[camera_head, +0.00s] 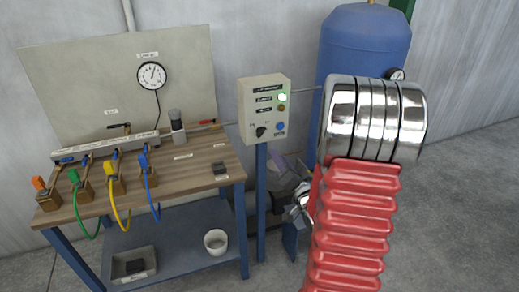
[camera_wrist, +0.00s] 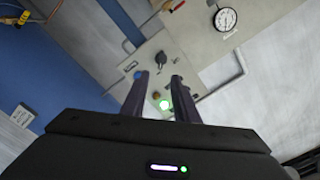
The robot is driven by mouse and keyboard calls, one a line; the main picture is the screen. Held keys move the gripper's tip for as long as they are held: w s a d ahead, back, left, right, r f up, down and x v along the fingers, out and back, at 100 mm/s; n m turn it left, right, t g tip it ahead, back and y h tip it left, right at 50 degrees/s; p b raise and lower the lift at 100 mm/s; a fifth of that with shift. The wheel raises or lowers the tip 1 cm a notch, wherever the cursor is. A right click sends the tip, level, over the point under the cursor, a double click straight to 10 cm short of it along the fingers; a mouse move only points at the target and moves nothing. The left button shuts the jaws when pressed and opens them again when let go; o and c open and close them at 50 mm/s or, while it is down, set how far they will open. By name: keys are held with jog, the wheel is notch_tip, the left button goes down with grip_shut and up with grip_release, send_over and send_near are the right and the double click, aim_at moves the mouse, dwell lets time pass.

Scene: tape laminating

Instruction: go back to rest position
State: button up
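My gripper (camera_wrist: 168,97) shows in the wrist view as two dark, parallel fingers with a gap between them. It is open, and nothing shows between the fingers. Beyond it is a control box (camera_wrist: 165,60) with a lit green lamp, seen tilted. In the head view my red, ribbed arm with chrome rings covers the right of the middle. Only a bit of metal at its left side shows there, and the fingers are hidden. The control box (camera_head: 264,108) stands on a blue post with its green lamp lit.
A wooden workbench (camera_head: 190,165) with coloured hoses and valves stands at the left. A pressure gauge (camera_head: 151,75) is on its back panel. A blue tank (camera_head: 362,45) stands behind my arm. A white cup (camera_head: 215,242) sits on the lower shelf. The floor (camera_head: 470,200) at the right is clear.

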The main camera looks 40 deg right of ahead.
jog(key=s+d+f+n+g, duration=0.1)
jog(key=s+f+g, duration=0.15)
jog(key=f, duration=0.35)
jog(key=s+d+f+n+g, duration=0.1)
jog(key=s+d+f+g, duration=0.1)
jog(key=f+g, duration=0.25)
jog(key=s+a+f+n+g, duration=0.1)
jog(key=s+a+f+g, duration=0.15)
jog(key=s+g, duration=0.2)
jog(key=s+a+r+n+y, duration=0.1)
jog(key=s+a+r+n, duration=0.2)
jog(key=a+r, duration=0.4)
jog(key=s+a+r+n+y, duration=0.2)
jog(key=a+r, duration=0.4)
jog(key=a, duration=0.8)
jog(key=s+a+r+n+y, duration=0.1)
jog(key=s+a+r+n, duration=0.3)
jog(key=a, duration=0.7)
notch_tip(320, 180, up, 4)
jog(key=shift+s+a+f+y, duration=0.15)
jog(key=shift+s+a+y, duration=0.2)
jog(key=shift+s, duration=0.6)
